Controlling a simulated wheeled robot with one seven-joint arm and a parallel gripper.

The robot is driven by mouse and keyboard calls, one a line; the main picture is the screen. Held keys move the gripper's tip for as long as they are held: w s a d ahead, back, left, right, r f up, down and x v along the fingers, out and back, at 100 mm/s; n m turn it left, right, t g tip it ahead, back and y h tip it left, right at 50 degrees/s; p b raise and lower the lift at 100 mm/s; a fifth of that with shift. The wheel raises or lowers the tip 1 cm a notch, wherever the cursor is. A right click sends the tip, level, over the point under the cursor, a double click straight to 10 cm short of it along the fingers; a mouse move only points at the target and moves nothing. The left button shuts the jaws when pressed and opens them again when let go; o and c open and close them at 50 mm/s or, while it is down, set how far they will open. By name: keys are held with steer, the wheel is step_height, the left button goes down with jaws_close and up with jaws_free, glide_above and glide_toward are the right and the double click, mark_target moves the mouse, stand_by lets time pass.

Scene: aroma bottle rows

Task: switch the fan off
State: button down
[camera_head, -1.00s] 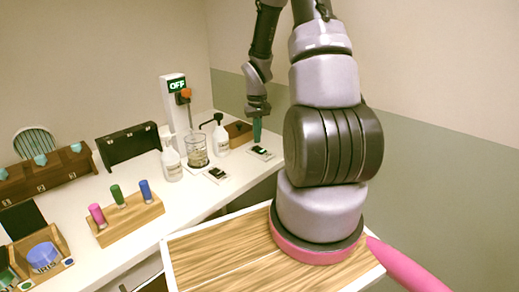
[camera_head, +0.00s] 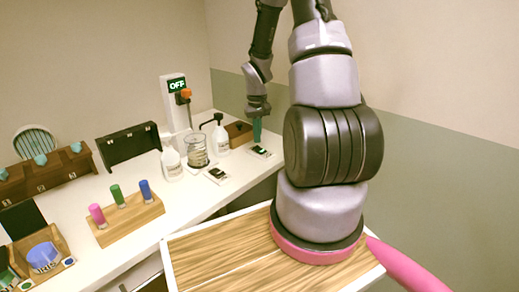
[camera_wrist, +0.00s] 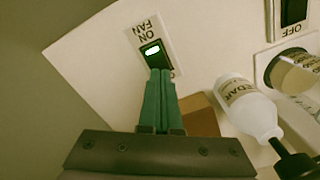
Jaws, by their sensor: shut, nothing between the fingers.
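The fan switch (camera_wrist: 153,51) is a dark rocker on a pale plate in the wrist view, with "FAN" and "ON" lettering upside down above it. A bright lit mark shows at its ON end. In the head view the switch plate (camera_head: 260,153) lies near the bench's right edge. My gripper (camera_wrist: 161,73) has its teal fingers shut together and empty, with the tips over the switch's end away from ON. They hide that end; I cannot tell whether they touch it. The gripper (camera_head: 257,140) also shows above the plate in the head view.
A second switch plate (camera_head: 216,175) lies to the left, beside a glass beaker (camera_head: 196,151). White bottles (camera_head: 220,139) and a brown box (camera_head: 239,133) stand close to my gripper. A white tower (camera_head: 174,101) displays "OFF". A rack with coloured vials (camera_head: 127,216) is farther left.

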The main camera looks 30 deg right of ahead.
mark_target(257, 147)
steer(key=shift+f, duration=1.15)
stand_by(0.4)
steer(key=shift+r, duration=3.55)
